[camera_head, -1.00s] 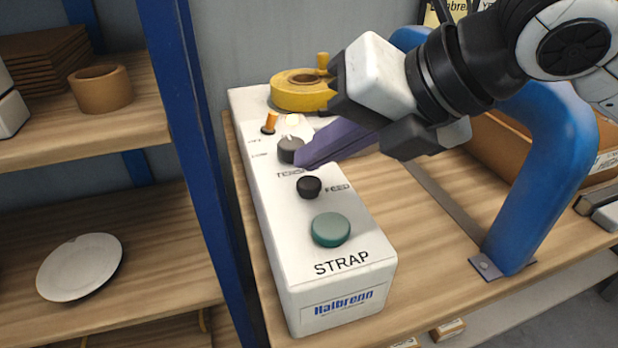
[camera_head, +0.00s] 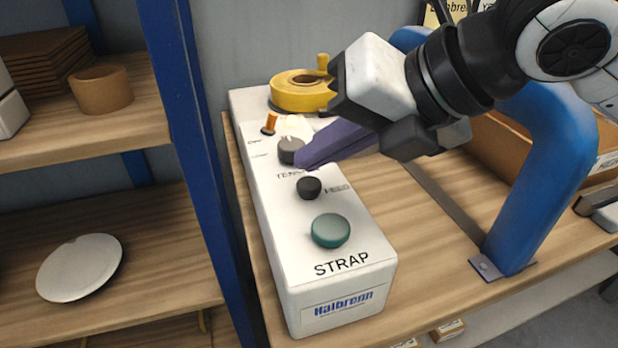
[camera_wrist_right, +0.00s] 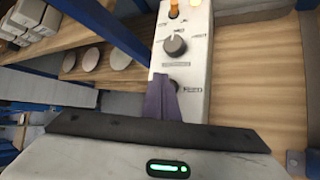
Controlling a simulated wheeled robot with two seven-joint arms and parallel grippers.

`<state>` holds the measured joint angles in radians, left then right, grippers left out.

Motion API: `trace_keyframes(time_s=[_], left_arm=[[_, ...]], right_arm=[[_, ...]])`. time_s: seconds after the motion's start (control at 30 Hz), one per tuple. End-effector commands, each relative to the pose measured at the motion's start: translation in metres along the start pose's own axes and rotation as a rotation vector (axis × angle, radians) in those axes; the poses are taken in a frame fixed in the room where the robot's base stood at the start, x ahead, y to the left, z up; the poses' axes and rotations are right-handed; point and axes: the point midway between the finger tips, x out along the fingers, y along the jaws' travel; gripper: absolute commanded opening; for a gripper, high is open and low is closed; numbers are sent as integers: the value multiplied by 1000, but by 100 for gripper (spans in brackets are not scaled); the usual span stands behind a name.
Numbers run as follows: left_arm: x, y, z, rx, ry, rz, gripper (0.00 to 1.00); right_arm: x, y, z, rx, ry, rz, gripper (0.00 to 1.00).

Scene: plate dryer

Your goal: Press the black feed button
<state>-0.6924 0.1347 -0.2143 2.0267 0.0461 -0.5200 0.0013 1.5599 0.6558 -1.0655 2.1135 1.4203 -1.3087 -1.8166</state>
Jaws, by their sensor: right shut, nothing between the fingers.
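The black feed button (camera_head: 309,188) is a small round knob on the white control box, between the grey dial (camera_head: 291,150) and the large green button (camera_head: 331,230). My right gripper (camera_head: 300,166) is shut and empty, its purple fingertips above the box just behind the black button, beside the grey dial. I cannot tell whether the tips touch the box. In the right wrist view the shut fingers (camera_wrist_right: 162,100) point at the box and partly hide the black button (camera_wrist_right: 173,87). My left gripper is not in view.
The white control box (camera_head: 345,285) stands on a wooden bench. A blue curved frame (camera_head: 545,170) rises on the right. A blue shelf post (camera_head: 205,170) stands close on the left.

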Motion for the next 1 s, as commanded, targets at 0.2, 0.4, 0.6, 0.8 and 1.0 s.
trace_keyframes(time_s=[0.2, 0.4, 0.6, 0.8, 1.0], left_arm=[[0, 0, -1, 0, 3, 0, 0], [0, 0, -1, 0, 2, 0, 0], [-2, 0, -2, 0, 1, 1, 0], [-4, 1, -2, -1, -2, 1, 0], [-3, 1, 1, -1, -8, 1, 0]], right_arm=[[0, 0, 0, 0, 0, 0, 0], [0, 0, 0, 0, 0, 0, 0], [1, -1, -1, 0, 1, 0, 0], [6, -4, -4, 0, 1, 0, 0], [6, -4, -4, 0, 0, 0, 0]])
